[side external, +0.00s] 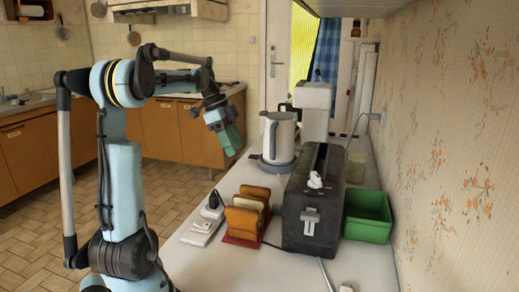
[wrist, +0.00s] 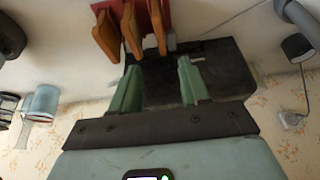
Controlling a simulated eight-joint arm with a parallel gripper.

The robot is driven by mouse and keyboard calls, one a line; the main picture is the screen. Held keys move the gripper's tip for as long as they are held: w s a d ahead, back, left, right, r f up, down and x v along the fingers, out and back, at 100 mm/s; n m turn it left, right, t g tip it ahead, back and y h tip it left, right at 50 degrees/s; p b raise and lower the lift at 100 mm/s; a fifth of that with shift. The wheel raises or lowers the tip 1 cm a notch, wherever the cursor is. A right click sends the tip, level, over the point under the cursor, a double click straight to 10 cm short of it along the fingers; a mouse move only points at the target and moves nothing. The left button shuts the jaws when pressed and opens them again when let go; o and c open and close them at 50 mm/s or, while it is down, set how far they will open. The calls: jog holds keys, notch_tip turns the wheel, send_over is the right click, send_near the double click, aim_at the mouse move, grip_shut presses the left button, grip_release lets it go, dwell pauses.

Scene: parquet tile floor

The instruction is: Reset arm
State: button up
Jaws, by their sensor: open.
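My gripper (side external: 229,137) hangs in the air at the end of my bent arm, left of the kettle and above the counter's left edge in the side view. In the wrist view my gripper (wrist: 158,85) has its two green fingers spread apart, with nothing between them. Beyond the fingers, the wrist view shows the black toaster (wrist: 220,65) and the bread slices (wrist: 132,28) in their red rack.
On the counter (side external: 215,258) stand the red rack of bread (side external: 246,215), the toaster (side external: 300,228), a kettle (side external: 279,138), a green bin (side external: 367,217) and a power strip (side external: 201,229). A patterned wall (side external: 450,150) borders the right side. The air around my gripper looks clear.

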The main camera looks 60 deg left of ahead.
jog(key=shift+v, duration=0.8)
